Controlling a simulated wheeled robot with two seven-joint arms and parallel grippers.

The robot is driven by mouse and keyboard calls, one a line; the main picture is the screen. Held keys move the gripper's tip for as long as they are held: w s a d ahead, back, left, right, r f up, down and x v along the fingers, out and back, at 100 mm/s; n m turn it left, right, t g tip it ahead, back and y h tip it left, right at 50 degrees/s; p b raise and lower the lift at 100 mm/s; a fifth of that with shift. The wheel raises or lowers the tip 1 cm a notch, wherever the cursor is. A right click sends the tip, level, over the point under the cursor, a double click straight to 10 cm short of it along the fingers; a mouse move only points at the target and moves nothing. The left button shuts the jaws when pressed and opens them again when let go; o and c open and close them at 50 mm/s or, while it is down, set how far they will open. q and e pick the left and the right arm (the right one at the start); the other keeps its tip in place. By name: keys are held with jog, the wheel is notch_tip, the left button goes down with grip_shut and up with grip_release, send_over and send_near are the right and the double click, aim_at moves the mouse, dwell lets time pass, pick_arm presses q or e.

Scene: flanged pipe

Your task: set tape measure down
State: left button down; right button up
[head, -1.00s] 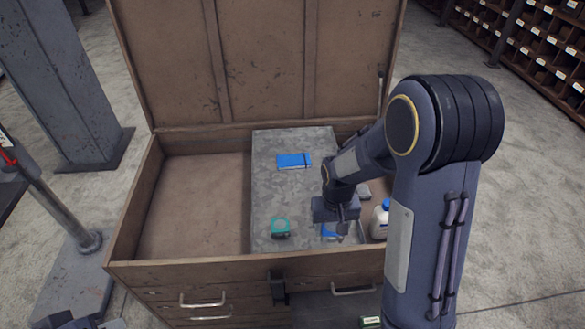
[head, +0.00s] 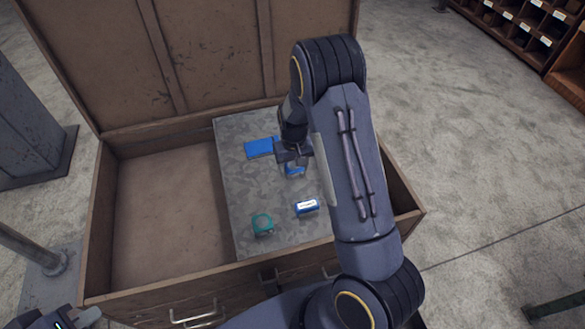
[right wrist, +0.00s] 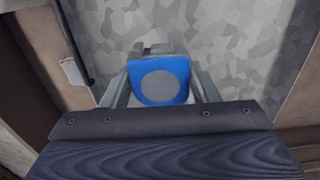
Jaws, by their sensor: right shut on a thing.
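The tape measure is a blue rounded block with a grey disc on its face (right wrist: 160,82). In the right wrist view it sits between the two fingers of my right gripper (right wrist: 159,90), which is shut on it. In the head view my right gripper (head: 294,158) is over the grey panel (head: 240,185), with a bit of the blue tape measure (head: 294,170) showing below it. I cannot tell whether the tape measure touches the panel. My left gripper (head: 84,320) shows only partly at the lower left edge; its fingers are not clear.
On the panel are a blue notebook (head: 259,148), a teal round item (head: 262,223) and a blue-and-white item (head: 307,207). The panel lies in an open wooden chest (head: 104,215) with its lid raised. The left compartment (head: 165,215) is empty.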

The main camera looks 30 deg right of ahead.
aim_at(294, 165)
jog(key=f, duration=0.1)
jog(key=w+d+f, duration=0.1)
jog(key=w+f, duration=0.1)
jog(key=shift+w+d+f, duration=0.25)
notch_tip(294, 165, down, 3)
jog(key=shift+w+f+p, duration=0.1)
jog(key=shift+f+p, duration=0.05)
jog(key=shift+p, duration=0.75)
jog(key=o, duration=0.7)
jog(key=shift+f+b, duration=0.2)
jog(key=shift+b, duration=0.1)
jog(key=o, duration=0.5)
jog(key=shift+r, duration=0.1)
jog(key=shift+c, duration=0.2)
